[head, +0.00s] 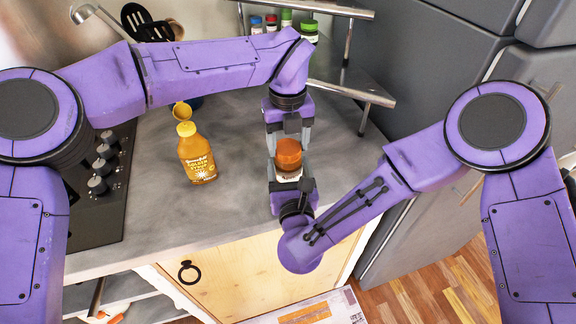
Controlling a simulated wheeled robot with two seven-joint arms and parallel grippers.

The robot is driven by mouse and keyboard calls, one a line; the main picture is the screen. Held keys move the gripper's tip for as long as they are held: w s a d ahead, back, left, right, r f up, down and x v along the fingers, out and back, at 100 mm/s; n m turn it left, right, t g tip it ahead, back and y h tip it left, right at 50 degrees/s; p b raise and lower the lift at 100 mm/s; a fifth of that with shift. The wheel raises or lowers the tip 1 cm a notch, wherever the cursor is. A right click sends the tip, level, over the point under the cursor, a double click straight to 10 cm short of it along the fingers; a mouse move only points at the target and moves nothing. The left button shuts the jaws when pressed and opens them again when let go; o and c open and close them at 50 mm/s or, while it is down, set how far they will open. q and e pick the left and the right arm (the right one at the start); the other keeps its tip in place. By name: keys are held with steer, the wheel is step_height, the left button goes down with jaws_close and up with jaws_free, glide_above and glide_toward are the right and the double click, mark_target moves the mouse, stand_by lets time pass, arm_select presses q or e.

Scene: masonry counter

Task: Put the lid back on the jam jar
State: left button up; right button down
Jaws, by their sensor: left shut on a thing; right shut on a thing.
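The jam jar (288,176), with a white label, is near the front edge of the grey counter. The orange-brown lid (288,152) shows directly over the jar's top; I cannot tell whether it is seated or just above it. My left gripper (289,138) comes from the far side and is shut on the lid, with a finger on each side. My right gripper (291,185) comes from the front and is shut on the jar. The fingers partly hide the jar, and its base is hidden.
A golden syrup bottle (197,154) stands on the counter to the left. A hob (92,205) with knobs is further left. A metal-railed shelf (345,66) with small jars is behind, and a grey fridge (432,85) is at right. The counter between bottle and jar is clear.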

arm_select(q)
steer(key=m, duration=0.6)
steer(key=shift+m, duration=0.3)
arm_select(e)
steer(key=shift+f, duration=0.1)
arm_select(q)
steer(key=m, duration=0.9)
steer(key=shift+f, duration=0.1)
steer(key=m, duration=0.4)
steer(key=o, duration=1.2)
steer(key=shift+o, duration=0.2)
step_height(320, 180, up, 12)
steer(key=shift+a, duration=0.1)
arm_select(e)
jaws_free()
